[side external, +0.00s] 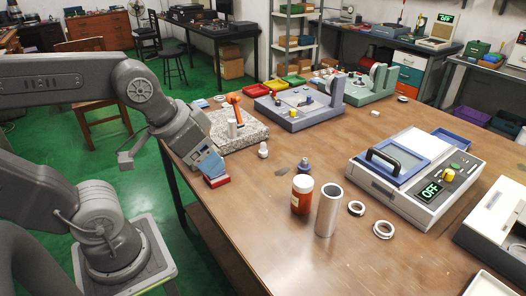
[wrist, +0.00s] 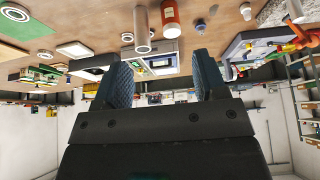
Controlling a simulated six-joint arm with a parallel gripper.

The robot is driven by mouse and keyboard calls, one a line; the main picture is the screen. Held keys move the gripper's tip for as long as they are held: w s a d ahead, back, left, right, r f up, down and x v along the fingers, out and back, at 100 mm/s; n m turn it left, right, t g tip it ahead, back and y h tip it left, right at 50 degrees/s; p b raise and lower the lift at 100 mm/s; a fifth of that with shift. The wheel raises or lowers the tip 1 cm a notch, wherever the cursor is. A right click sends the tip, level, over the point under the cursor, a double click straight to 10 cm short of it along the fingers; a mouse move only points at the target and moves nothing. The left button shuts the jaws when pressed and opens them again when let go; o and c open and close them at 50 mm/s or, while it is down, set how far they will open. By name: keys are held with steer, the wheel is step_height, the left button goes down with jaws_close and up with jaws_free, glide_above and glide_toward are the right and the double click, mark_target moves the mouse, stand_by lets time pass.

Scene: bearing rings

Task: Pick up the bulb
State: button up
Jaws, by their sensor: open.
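What appears to be the bulb (side external: 263,150) is a small, pale, rounded piece standing on the brown table, just off the near right corner of the granite plate. It also shows near the top right of the wrist view (wrist: 245,11), too small for detail. My gripper (side external: 215,176) is at the table's left edge, to the left of the bulb and apart from it. In the wrist view my gripper (wrist: 161,64) has its two dark blue pads well apart with nothing held between them.
The granite plate (side external: 248,137) bears an orange-handled tool. A blue-grey knob (side external: 304,167), an orange bottle (side external: 301,200), a metal tube (side external: 327,213) and two rings (side external: 356,208) stand or lie nearer the front. A white machine (side external: 410,178) is at right.

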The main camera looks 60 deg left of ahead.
steer(key=w+a+r+n+y, duration=0.1)
steer(key=w+a+n, duration=0.15)
steer(key=w, duration=0.45)
steer(key=n+g+y, duration=0.3)
steer(key=n, duration=0.5)
glide_above(263, 148)
steer(key=s+d, duration=0.3)
steer(key=d, duration=0.2)
step_height(263, 148, down, 14)
steer(key=shift+n, duration=0.45)
steer(key=x, duration=0.7)
steer(key=a+x, duration=0.1)
steer(key=x, duration=0.3)
steer(key=shift+w, duration=0.35)
steer(key=shift+x, duration=3.3)
steer(key=shift+s+d, duration=0.2)
steer(key=shift+c, duration=0.4)
steer(key=c, duration=0.9)
